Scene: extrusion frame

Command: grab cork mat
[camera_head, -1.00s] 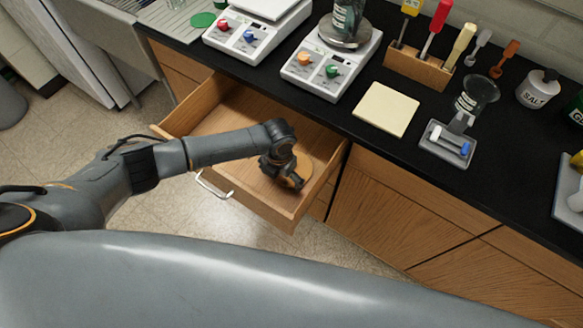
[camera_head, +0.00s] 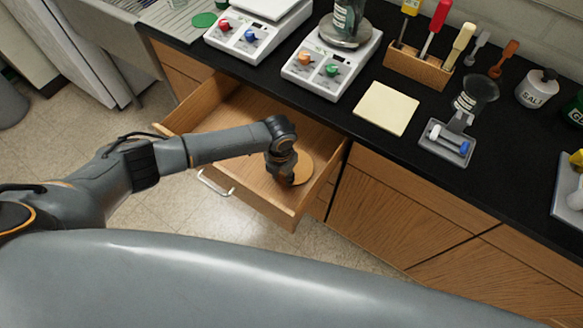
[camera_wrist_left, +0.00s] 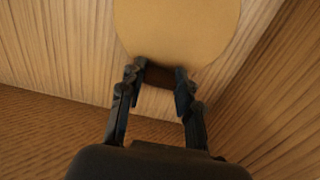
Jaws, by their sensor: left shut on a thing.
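The cork mat (camera_head: 304,167) is a round, flat tan disc inside the open wooden drawer, partly hidden by my left gripper. In the left wrist view the mat (camera_wrist_left: 180,28) fills the top middle, with its near edge between the fingers. My left gripper (camera_head: 287,181) reaches down into the drawer at the mat's near side. In the left wrist view the left gripper (camera_wrist_left: 159,76) has its two dark fingers at the mat's near edge, shut on it. Whether the mat is clear of the drawer floor I cannot tell. My right gripper is not in view.
The wooden drawer (camera_head: 262,206) stands open, its walls close around my gripper. Above it, the black counter (camera_head: 290,112) holds two white hotplates (camera_head: 322,70), a pale yellow square pad (camera_head: 386,108), a wooden tool rack (camera_head: 418,70) and a grey tray (camera_head: 446,144).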

